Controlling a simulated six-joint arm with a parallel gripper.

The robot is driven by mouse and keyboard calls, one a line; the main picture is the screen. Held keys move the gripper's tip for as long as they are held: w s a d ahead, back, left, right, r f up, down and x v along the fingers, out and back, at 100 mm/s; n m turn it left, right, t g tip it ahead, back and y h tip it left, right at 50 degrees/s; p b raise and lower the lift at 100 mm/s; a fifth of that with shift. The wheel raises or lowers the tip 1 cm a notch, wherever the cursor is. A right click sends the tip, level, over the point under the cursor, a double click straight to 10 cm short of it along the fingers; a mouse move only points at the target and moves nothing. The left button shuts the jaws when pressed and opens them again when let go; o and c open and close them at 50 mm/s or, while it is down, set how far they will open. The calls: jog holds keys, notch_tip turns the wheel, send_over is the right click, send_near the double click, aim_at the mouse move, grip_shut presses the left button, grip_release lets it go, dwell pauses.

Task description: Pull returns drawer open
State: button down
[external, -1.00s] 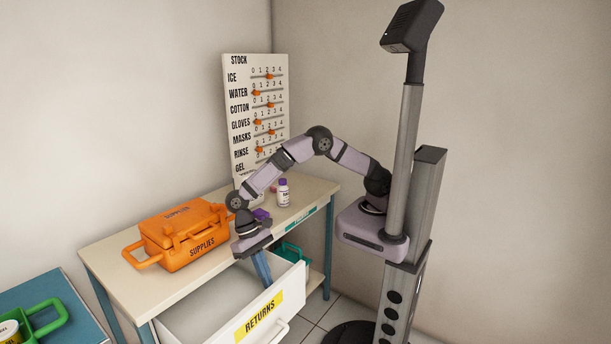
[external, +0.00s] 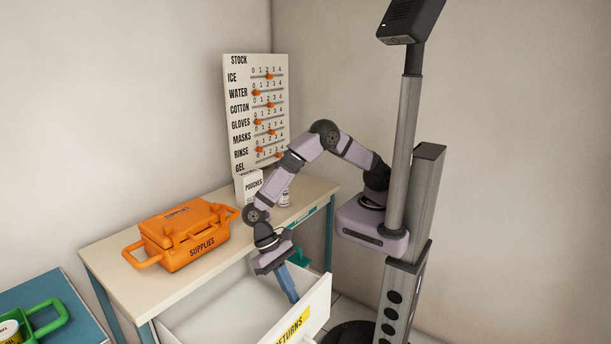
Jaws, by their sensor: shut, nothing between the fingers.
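The returns drawer (external: 232,312) is white, with a yellow RETURNS label (external: 292,327) on its front panel. It stands well out from the table, and its inside looks empty where I can see it. My gripper (external: 290,287) points down into the drawer just behind the front panel, with its blue fingers shut and nothing between them. I cannot tell whether the fingers touch the panel's inner face. The drawer's handle is mostly cut off at the bottom of the picture.
An orange SUPPLIES case (external: 186,234) sits on the table top (external: 125,283). A white POUCHES box (external: 248,186) and a bottle (external: 284,199) stand near the STOCK board (external: 256,115). A teal bin (external: 299,257) is beside the drawer. A green tray (external: 48,318) is at lower left.

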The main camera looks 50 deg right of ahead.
jog(key=w+f+t+p, duration=0.1)
jog(key=w+f+p, duration=0.1)
jog(key=w+p, duration=0.15)
notch_tip(320, 180, up, 11)
jog(key=g+p, duration=0.1)
jog(key=p, duration=0.7)
jog(key=shift+r, duration=0.15)
jog(key=shift+w, duration=0.1)
